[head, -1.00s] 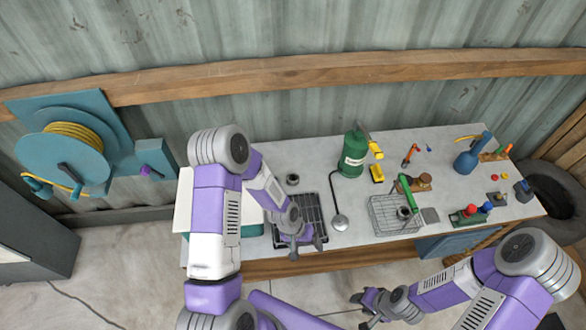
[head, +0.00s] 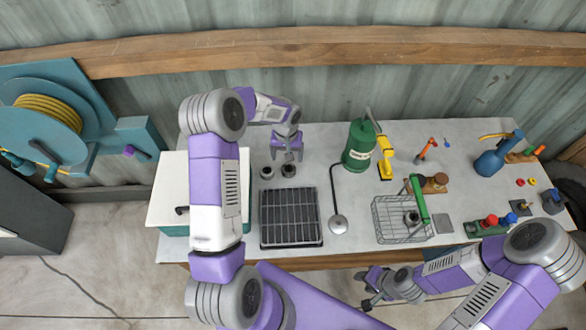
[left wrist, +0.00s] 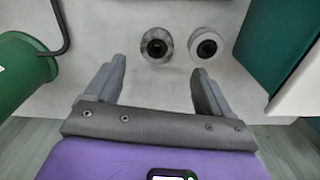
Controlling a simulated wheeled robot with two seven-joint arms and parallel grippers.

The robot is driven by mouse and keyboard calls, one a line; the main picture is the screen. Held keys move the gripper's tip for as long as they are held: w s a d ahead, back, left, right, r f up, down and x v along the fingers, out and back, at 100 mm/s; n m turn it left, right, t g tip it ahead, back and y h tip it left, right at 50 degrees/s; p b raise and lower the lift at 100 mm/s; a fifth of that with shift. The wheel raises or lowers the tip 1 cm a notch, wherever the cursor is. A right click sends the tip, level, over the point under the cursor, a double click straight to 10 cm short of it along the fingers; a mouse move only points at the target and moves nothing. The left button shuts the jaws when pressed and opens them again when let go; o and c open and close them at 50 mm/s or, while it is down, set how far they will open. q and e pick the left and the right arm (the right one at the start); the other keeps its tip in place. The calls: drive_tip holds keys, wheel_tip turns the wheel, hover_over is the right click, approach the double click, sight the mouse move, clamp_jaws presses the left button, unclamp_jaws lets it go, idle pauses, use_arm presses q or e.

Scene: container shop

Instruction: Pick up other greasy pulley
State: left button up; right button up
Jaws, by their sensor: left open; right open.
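Two small round pulleys stand side by side on the bench behind the black grate. The right one (head: 288,170) looks darker and stained; in the left wrist view this greasy pulley (left wrist: 157,45) is the left of the pair. The paler pulley (head: 267,172) also shows in the left wrist view (left wrist: 206,46). A third pulley (head: 411,217) sits in the wire basket (head: 385,228). My left gripper (head: 288,157) is open and empty, just behind the darker pulley, with its fingers apart from it. My right gripper (head: 367,289) is open and empty in front of the bench.
The black grate (head: 290,217) lies in front of the pair. A green canister (head: 358,146) with a hose stands to their right, and a white-topped box (head: 172,190) to their left. The bench between the pulleys and the canister is clear.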

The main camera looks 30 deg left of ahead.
sight(289, 168)
use_arm(q)
drive_tip(key=shift+w+f, duration=0.8)
drive_tip(key=shift+f, duration=0.35)
drive_tip(key=f, duration=0.4)
drive_tip(key=s+f, duration=0.1)
drive_tip(key=f, duration=0.1)
drive_tip(key=shift+d+f, duration=0.15)
drive_tip(key=shift+f, duration=0.2)
use_arm(e)
drive_tip(key=shift+w+f, duration=0.35)
drive_tip(key=shift+w, duration=0.25)
